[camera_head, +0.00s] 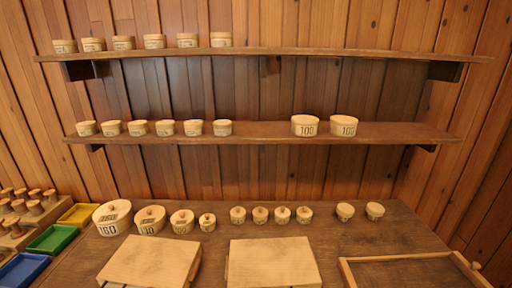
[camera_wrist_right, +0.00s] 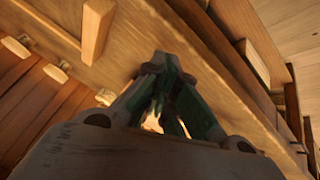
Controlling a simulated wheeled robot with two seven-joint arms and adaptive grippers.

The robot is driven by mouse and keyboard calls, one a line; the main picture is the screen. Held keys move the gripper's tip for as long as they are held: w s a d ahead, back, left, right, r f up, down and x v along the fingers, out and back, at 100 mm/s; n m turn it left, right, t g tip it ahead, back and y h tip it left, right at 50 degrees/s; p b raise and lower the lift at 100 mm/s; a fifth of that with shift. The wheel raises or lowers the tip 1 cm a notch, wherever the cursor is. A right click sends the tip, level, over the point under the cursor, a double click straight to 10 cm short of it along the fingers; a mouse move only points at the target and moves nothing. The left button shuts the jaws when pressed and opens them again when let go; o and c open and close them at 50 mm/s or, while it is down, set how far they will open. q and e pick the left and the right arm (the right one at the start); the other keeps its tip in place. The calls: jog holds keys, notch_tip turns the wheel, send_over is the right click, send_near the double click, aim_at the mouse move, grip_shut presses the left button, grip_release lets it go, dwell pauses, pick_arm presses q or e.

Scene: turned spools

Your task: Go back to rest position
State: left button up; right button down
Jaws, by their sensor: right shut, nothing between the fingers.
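My right gripper (camera_wrist_right: 165,115) shows in the right wrist view, its dark green fingers drawn together with nothing between them. Behind it are wooden boards and beams, and no spool is near the fingertips. Neither gripper shows in the head view, and my left gripper is in no view. In the head view, round wooden pieces stand in a row on the bench (camera_head: 370,235), from a large one marked 160 (camera_head: 112,218) at the left to a small one (camera_head: 375,211) at the right.
Two wall shelves, upper (camera_head: 280,52) and lower (camera_head: 260,133), hold small pieces; two marked 100 (camera_head: 305,126) stand on the lower one. Two pale blocks (camera_head: 273,262) and a framed tray (camera_head: 345,272) lie in front. Yellow (camera_head: 77,215), green (camera_head: 50,240) and blue (camera_head: 22,270) trays are at left.

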jog(key=s+f+m+g, duration=0.3)
jog(key=s+f+g, duration=0.1)
jog(key=s, duration=0.5)
jog(key=s+f, duration=0.3)
jog(key=f, duration=3.3)
jog(key=s+d+f+g, duration=0.1)
jog(key=s+d+f, duration=0.1)
jog(key=s+f, duration=0.6)
jog(key=s+d+f+g, duration=0.1)
jog(key=s+d+f, duration=0.1)
jog(key=s+f, duration=0.7)
jog(key=s, duration=0.4)
jog(key=shift+d+n, duration=0.3)
jog(key=shift+d, duration=0.1)
